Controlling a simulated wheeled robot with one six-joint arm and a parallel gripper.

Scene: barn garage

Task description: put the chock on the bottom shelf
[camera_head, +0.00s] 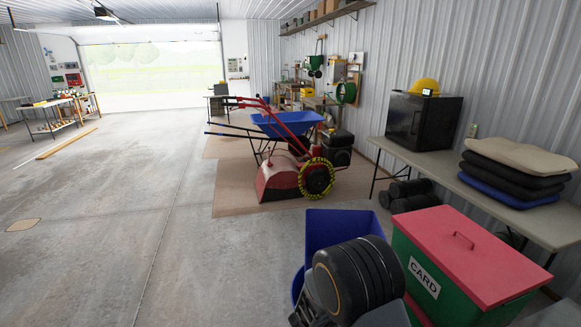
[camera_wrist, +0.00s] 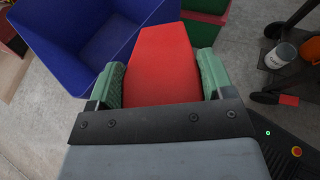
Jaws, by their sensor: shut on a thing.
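The chock (camera_wrist: 163,62) is a red wedge-shaped block in the middle of the wrist view. My gripper (camera_wrist: 161,78) is shut on it, with one green finger pad on each side. The chock is held above the concrete floor, beside a blue bin. In the head view the chock and gripper fingers cannot be made out; my dark arm covers part of the lower middle. I cannot tell for sure which surface is the bottom shelf.
An open blue bin (camera_wrist: 88,38) stands close on the left, with a green and red box (camera_wrist: 207,10) beyond. A dark wheeled stand (camera_wrist: 290,75) with a white can (camera_wrist: 278,56) is at right. The red-lidded CARD bin (camera_head: 460,250) stands before a long table (camera_head: 455,178).

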